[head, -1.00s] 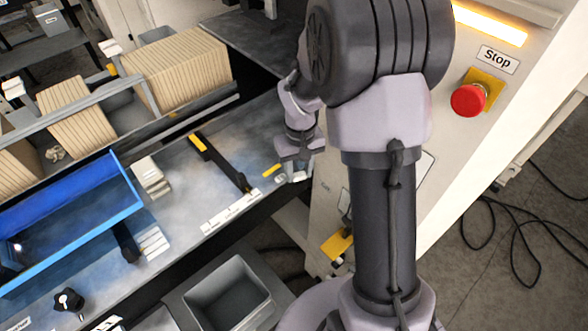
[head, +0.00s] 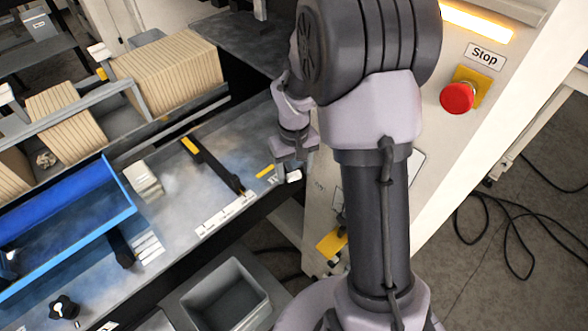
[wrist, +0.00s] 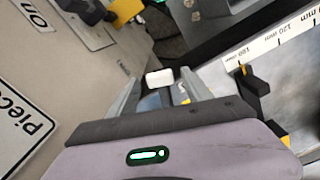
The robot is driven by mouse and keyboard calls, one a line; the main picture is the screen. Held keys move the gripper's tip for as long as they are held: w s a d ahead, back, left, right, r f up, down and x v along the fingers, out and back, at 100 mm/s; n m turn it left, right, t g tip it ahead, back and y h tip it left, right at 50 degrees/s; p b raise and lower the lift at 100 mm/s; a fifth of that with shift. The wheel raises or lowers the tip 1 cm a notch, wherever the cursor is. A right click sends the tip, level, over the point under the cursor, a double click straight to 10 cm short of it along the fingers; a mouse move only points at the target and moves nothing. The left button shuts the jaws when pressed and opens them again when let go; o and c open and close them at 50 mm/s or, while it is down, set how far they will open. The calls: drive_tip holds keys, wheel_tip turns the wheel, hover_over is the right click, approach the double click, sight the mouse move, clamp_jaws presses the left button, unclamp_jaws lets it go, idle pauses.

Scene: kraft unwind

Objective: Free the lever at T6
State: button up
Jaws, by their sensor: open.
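A black bar with a yellow end (head: 212,165) lies across the grey deck in the head view. Its lower end meets a white scale strip (head: 227,213). No T6 label is legible, so I cannot tell which part is the lever. My gripper (head: 291,171) points down at the deck's right end, right of the bar. In the wrist view my gripper (wrist: 160,88) is open, its fingers apart. A small white block (wrist: 160,77) shows near the fingertips; I cannot tell whether it touches them. It also shows in the head view (head: 293,176).
A blue tray (head: 125,215) and a dark grey bin (head: 225,295) stand left and below. A cream machine panel with a red stop button (head: 457,97) is close on the right. A black pointer (wrist: 253,83) stands by the scale in the wrist view.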

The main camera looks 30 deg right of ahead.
wheel_tip(320, 180, up, 17)
drive_tip(key=p, duration=0.4)
drive_tip(key=shift+r, duration=0.2)
drive_tip(key=s+a+f+m+t+b, duration=0.1)
drive_tip(key=s+a+f+t+b, duration=0.1)
drive_tip(key=s+a+f+b, duration=0.2)
drive_tip(key=s+a+f+m+t+y+b, duration=0.1)
drive_tip(key=s+a+f+b, duration=0.3)
drive_tip(key=s+b, duration=0.4)
drive_tip(key=s+a+f+m+t+y+b, duration=0.1)
drive_tip(key=s+a+f+m+t+b, duration=0.1)
drive_tip(key=s+b, duration=0.5)
drive_tip(key=shift+a+f+t+b, duration=0.35)
drive_tip(key=shift+a+f, duration=0.55)
drive_tip(key=shift+a, duration=0.3)
